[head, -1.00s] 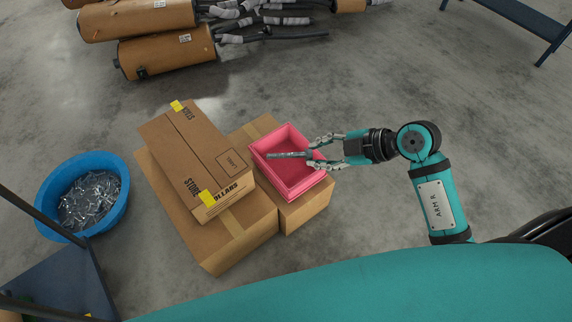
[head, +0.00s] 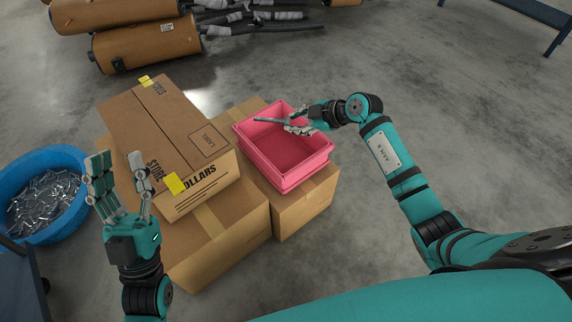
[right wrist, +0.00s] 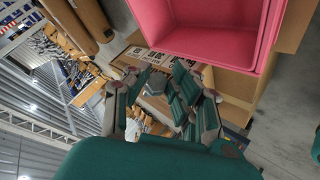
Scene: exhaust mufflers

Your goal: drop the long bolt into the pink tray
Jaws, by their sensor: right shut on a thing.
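The long bolt (head: 271,120), a thin grey metal rod, is held in my right gripper (head: 295,124), pointing left. The fingers are closed around one end of it. The gripper and bolt appear over the far part of the pink tray (head: 290,184); their height above it is hard to tell. The tray is an open rectangular bin, and its visible floor looks empty. In the right wrist view the tray (right wrist: 232,55) shows at the top and my right gripper's fingers (right wrist: 160,90) in the middle. My left gripper (head: 119,166) is open and empty, fingers pointing up.
The tray sits on a cardboard box (head: 308,208). A larger closed carton (head: 180,150) stands beside it at left, on another box (head: 225,235). A blue tub (head: 60,232) of metal fasteners is at far left. Mufflers (head: 145,42) lie behind. Floor at right is clear.

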